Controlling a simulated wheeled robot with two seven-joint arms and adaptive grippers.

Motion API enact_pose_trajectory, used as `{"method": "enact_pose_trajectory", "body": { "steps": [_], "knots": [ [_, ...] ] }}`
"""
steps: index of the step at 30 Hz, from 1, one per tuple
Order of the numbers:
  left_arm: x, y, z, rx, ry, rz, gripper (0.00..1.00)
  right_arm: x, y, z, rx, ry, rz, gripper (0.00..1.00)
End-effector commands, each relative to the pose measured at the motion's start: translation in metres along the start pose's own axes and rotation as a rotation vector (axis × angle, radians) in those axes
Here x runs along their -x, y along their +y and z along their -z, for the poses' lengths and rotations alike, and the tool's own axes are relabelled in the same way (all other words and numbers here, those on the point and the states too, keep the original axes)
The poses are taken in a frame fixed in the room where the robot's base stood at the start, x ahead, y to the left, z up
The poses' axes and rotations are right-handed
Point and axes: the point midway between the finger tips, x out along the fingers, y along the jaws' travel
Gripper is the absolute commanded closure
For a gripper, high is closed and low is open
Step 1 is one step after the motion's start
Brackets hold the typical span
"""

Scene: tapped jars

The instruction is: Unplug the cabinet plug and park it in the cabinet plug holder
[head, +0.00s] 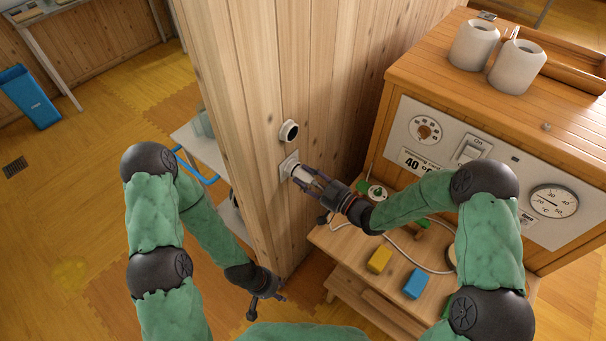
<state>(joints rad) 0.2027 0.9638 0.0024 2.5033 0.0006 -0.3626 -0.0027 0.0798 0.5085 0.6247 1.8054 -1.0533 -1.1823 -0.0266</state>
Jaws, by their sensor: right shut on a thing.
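The white cabinet plug (304,174) is at the square wall socket (288,165) on the wooden partition. I cannot tell whether its pins are fully in the socket. My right gripper (312,180) is shut on the plug, with its fingers on either side of it. A round holder with a dark opening and white rim (289,130) is on the partition just above the socket; it looks empty, and it may be the cabinet plug holder. My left gripper (268,296) hangs low by the partition's foot, away from the plug; its fingers are too small to read.
The wooden cabinet (480,95) with dials and a switch stands at the right, two pale jars (474,45) on top. A low bench below holds a yellow block (379,260), a blue block (415,283) and a pale cable (425,262). A blue bin (28,97) stands far left.

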Motion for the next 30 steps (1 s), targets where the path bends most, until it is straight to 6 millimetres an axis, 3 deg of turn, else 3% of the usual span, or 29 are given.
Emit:
{"method": "enact_pose_trajectory", "body": {
  "steps": [16,30],
  "knots": [
    [0.0,0.0,0.0,0.0,0.0,0.0,0.6,0.005,0.001,0.001,0.002,0.002,-0.001,0.99],
    [0.0,0.0,0.0,0.0,0.0,0.0,0.6,0.024,0.001,0.001,0.002,0.002,-0.002,0.99]
  ]
}}
